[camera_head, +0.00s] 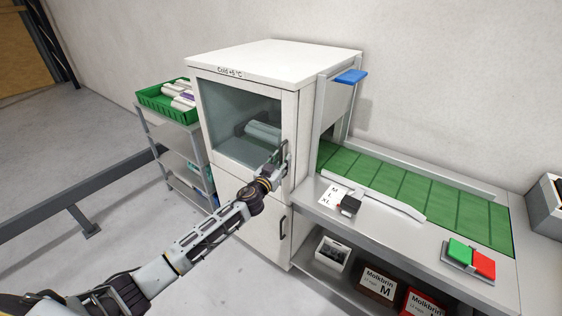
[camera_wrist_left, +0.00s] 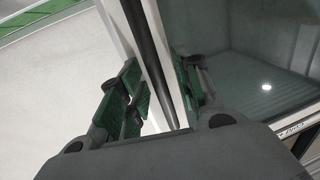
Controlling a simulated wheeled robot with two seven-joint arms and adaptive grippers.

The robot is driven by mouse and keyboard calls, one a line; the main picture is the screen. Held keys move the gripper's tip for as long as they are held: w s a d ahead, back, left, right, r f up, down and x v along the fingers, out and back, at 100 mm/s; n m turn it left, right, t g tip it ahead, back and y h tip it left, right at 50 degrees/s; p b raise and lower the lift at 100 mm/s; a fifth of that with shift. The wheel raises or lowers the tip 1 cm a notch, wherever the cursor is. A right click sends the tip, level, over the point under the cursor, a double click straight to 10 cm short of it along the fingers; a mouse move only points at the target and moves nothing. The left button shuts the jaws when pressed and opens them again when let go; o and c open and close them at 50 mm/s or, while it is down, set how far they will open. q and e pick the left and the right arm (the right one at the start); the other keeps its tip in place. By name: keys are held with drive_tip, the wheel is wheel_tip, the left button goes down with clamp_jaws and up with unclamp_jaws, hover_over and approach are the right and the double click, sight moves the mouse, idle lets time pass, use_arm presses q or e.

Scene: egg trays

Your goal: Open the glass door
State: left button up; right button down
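The glass door (camera_head: 240,122) is the upper front of a white cabinet marked "Cold +5 °C" and looks shut in the head view. Its vertical handle (camera_head: 284,158) is on the right edge of the door. My left gripper (camera_head: 275,172) is at the lower part of this handle. In the left wrist view, the dark handle bar (camera_wrist_left: 146,42) runs between the green-padded fingers of my left gripper (camera_wrist_left: 158,92). The fingers look apart, with gaps beside the bar, so they do not appear closed on it. My right gripper is not in view.
A shelf rack with a green crate (camera_head: 152,100) stands left of the cabinet (camera_head: 300,62). A steel bench with a green belt (camera_head: 420,190) adjoins it on the right. A lower solid door (camera_head: 250,222) is below the glass.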

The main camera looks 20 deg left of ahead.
use_arm(q)
clamp_jaws()
drive_tip(key=shift+s, duration=0.1)
idle(0.5)
